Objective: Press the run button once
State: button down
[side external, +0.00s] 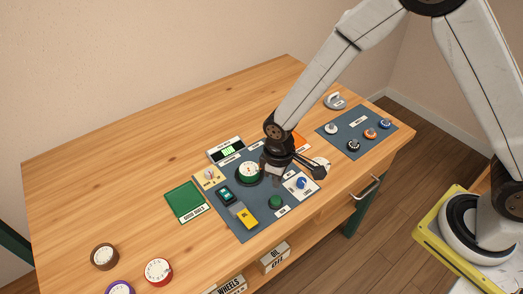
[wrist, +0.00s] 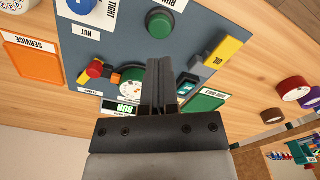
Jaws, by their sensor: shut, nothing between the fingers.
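The green run button (side external: 275,202) sits on the blue-grey panel near its front edge. It also shows in the wrist view (wrist: 159,22), beside a partly cut-off label that seems to read RUN. My gripper (wrist: 163,62) is shut and empty, its two dark fingers side by side. In the wrist view the fingertips lie below the button in the picture, with a gap of panel between. In the side view my gripper (side external: 277,182) is over the panel, behind the button. The exact fingertip height is hard to tell.
Near the button are a blue knob (side external: 301,183), a yellow block (side external: 247,218) and a white-faced dial (side external: 249,170). A red-knobbed lever (wrist: 95,69) stands beside the fingers. A green tray (side external: 186,202) lies to the left. A second panel with several knobs (side external: 370,133) lies to the right.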

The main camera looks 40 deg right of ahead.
notch_tip(320, 180, up, 6)
jog(key=shift+r, duration=0.25)
dwell(0.5)
jog(key=shift+d, duration=0.1)
jog(key=s+d+r+m+t, duration=0.1)
jog(key=s+d+r+m, duration=0.1)
jog(key=d, duration=0.5)
jog(key=s+d+r+m+t, duration=0.1)
jog(key=s+d+r+m, duration=0.2)
jog(key=s+d, duration=0.4)
jog(key=shift+d+r+m+t, duration=0.3)
jog(key=shift+d+m, duration=0.1)
jog(key=shift+m, duration=0.1)
jog(key=shift+w, duration=0.15)
dwell(0.6)
